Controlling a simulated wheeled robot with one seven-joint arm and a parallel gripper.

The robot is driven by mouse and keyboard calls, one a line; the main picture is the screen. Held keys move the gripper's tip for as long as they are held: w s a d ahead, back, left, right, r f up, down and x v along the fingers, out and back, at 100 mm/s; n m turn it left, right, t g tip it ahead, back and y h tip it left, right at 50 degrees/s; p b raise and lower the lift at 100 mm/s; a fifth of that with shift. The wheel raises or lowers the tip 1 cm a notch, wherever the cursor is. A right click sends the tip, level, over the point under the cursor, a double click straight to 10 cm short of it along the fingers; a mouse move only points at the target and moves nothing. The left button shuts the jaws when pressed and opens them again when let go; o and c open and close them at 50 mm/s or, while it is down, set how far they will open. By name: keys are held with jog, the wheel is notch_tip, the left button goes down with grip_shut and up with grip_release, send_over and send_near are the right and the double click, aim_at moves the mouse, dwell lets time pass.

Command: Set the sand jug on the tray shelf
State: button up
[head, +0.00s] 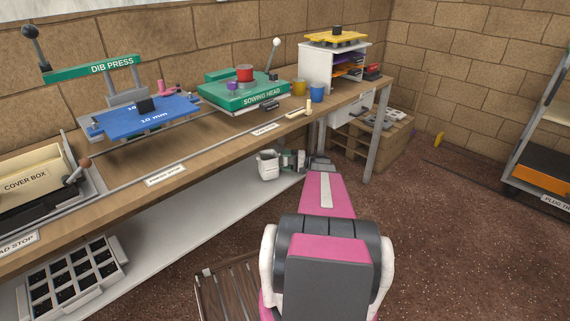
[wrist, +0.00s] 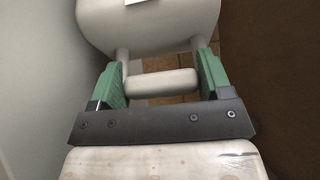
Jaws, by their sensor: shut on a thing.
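The sand jug (head: 267,166) is a white jug at the right end of the bench's pale lower shelf (head: 185,225) in the head view. In the wrist view its pale body (wrist: 150,25) and bar handle (wrist: 162,84) fill the top. My gripper (head: 285,161) is shut on the handle, with a green finger at each end of the bar (wrist: 162,75). The jug looks upright; I cannot tell whether its base touches the shelf. A rack (head: 525,185) at the far right carries a label beginning "PLUG TR", partly cut off.
The bench (head: 190,150) holds the dib press (head: 150,115), sowing head (head: 245,92) and cups (head: 316,92). A celled tray (head: 75,280) is on the lower shelf at left. A metal leg (head: 378,135) and wooden crate (head: 385,140) stand beyond my arm. The floor (head: 450,235) before the rack is clear.

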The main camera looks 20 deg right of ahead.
jog(key=shift+f, duration=0.5)
jog(key=shift+f, duration=0.1)
jog(key=o, duration=0.9)
jog(key=shift+o, duration=0.2)
jog(key=shift+d, duration=0.15)
jog(key=v, duration=1.1)
jog(key=shift+s+d, duration=0.2)
jog(key=shift+d, duration=0.1)
